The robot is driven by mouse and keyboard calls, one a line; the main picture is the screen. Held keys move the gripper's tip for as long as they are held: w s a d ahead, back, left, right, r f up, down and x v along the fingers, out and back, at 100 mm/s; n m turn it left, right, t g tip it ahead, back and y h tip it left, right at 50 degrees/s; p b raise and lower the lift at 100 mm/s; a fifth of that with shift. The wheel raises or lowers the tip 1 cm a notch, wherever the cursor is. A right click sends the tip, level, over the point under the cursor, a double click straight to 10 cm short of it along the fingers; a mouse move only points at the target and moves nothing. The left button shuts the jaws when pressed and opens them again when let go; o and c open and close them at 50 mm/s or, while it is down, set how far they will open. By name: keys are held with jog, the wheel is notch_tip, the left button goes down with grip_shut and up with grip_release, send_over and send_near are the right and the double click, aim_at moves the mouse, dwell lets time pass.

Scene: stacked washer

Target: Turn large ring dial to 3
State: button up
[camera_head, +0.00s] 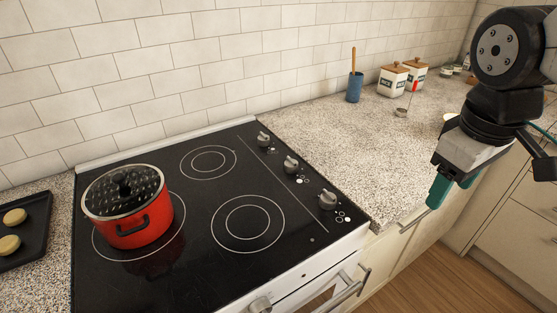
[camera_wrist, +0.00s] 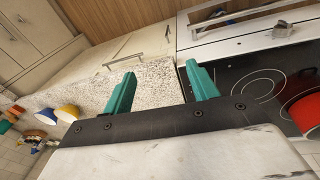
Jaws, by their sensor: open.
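The black cooktop (camera_head: 185,265) has three silver dials along its right side: a back dial (camera_head: 264,138), a middle dial (camera_head: 291,164) and a front dial (camera_head: 327,199). Small white marks lie beside them, too small to read. A large ring (camera_head: 248,223) is at the front right, and a smaller ring (camera_head: 208,162) is behind it. Which dial serves which ring cannot be told. My gripper (camera_head: 455,188) is open and empty, right of the cooktop and apart from the dials. In the wrist view its teal fingers (camera_wrist: 160,74) are spread over the counter.
A red lidded pot (camera_head: 140,220) sits on the left ring. A blue utensil cup (camera_head: 355,87) and white canisters (camera_head: 393,81) stand at the back of the speckled counter (camera_head: 330,140), which is mostly clear.

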jog(key=w+a+n, duration=0.4)
jog(key=w+n, duration=0.2)
jog(key=w, duration=0.3)
jog(key=n+t+h, duration=0.2)
jog(key=n, duration=1.6)
send_near(290, 161)
jog(key=f, duration=0.2)
jog(key=shift+w+d+f, duration=0.2)
jog(key=shift+d+f, duration=0.05)
jog(key=shift+d, duration=0.15)
jog(key=x, duration=0.7)
jog(key=shift+w, duration=0.1)
jog(key=c, duration=1)
